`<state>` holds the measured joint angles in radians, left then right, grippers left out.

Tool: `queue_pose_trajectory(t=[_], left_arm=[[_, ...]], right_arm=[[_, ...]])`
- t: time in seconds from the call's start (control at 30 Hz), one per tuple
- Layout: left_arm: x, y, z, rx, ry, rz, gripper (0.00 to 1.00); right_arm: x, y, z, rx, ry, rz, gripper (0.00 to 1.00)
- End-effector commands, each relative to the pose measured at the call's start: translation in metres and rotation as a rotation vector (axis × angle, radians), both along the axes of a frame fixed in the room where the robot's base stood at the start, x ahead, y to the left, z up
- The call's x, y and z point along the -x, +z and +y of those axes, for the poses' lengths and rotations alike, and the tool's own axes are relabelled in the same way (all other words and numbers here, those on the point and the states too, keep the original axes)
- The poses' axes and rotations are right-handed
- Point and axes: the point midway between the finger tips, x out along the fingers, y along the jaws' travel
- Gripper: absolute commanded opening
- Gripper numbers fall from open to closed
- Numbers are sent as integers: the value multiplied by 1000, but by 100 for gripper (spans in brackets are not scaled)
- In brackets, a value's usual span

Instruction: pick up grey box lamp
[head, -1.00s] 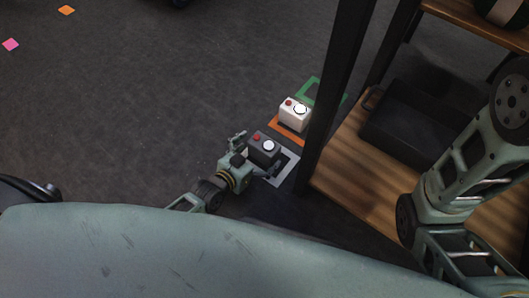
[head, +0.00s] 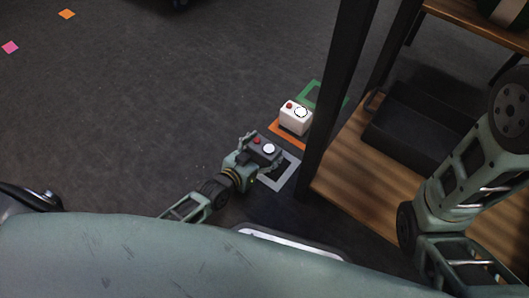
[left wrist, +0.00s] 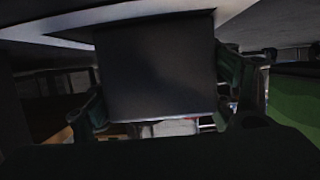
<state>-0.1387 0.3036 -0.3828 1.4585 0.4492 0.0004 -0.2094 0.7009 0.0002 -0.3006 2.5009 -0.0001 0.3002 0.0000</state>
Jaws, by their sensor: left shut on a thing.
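The grey box lamp (head: 266,157), dark with a red button and a round white lamp on top, is between the fingers of my left gripper (head: 259,150) in the head view. The gripper is shut on its sides. In the left wrist view the box (left wrist: 157,70) fills the middle as a dark block with a finger on each side. The grey square outline (head: 285,173) on the floor lies just right of the box, mostly uncovered. I cannot tell the exact height of the box. My right gripper is out of view.
A dark shelf post (head: 338,90) and wooden shelf (head: 350,172) with a black tray (head: 415,125) stand close on the right. The floor to the left is open.

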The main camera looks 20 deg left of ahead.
Motion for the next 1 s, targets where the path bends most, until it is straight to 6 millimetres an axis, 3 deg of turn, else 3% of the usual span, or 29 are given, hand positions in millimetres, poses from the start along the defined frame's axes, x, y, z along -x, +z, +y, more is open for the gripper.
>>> queue_pose_trajectory(t=[0.27, 0.57, 0.77, 1.0], left_arm=[[0, 0, 0, -1, 0, 0, 33], [-1, 5, 0, 1, 1, -5, 33], [-1, 21, 0, 1, 1, -6, 33], [-1, 59, 0, 2, 0, -6, 33]], right_arm=[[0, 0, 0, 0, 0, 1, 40], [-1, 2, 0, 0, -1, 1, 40], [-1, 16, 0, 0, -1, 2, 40], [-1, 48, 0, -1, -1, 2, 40]])
